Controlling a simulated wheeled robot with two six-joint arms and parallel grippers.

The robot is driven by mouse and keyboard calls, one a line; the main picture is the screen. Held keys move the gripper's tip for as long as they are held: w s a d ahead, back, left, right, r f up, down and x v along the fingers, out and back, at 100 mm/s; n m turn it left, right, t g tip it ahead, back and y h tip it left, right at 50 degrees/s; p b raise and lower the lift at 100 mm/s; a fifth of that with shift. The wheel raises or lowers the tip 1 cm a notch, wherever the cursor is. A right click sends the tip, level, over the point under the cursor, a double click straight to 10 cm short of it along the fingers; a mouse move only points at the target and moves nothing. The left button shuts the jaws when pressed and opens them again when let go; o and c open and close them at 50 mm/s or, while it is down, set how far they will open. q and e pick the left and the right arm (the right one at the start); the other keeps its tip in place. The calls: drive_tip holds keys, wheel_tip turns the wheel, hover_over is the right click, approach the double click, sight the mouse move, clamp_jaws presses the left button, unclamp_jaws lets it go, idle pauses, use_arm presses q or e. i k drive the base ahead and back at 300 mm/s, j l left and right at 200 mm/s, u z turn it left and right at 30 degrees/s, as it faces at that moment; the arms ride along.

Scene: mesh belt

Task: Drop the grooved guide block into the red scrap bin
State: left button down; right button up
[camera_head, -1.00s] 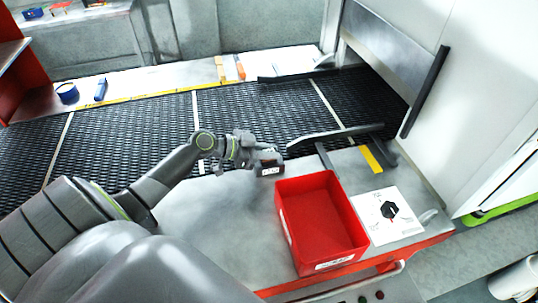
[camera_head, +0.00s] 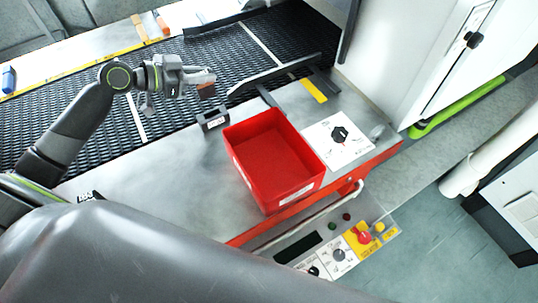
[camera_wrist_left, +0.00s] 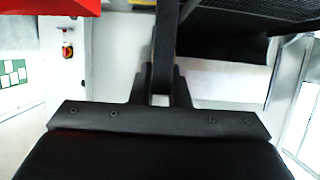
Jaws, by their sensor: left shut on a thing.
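My left gripper (camera_head: 207,82) is shut on a small brown block, taken as the grooved guide block (camera_head: 206,92), and holds it up to the left of the bin. Its groove cannot be made out. The red scrap bin (camera_head: 236,163) stands open on the grey bench top, and its visible inside is empty. In the left wrist view, my dark fingers (camera_wrist_left: 163,60) point away from the camera; the held block cannot be made out there. A red shape, likely the bin (camera_wrist_left: 18,20), shows at that view's top left. My right gripper is out of view.
A dark labelled holder (camera_head: 213,119) sits on the bench between gripper and bin. A white printed card (camera_head: 325,150) lies right of the bin. A black mesh belt (camera_head: 62,117) runs behind, with a dark guide bar (camera_head: 262,78). A control panel (camera_head: 318,245) is at the front.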

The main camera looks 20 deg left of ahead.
sight(265, 166)
drive_tip(key=i+l+u, duration=0.1)
drive_tip(key=l+u, duration=0.2)
drive_tip(key=l, duration=0.4)
drive_tip(key=l+u, duration=0.3)
drive_tip(key=l, duration=0.4)
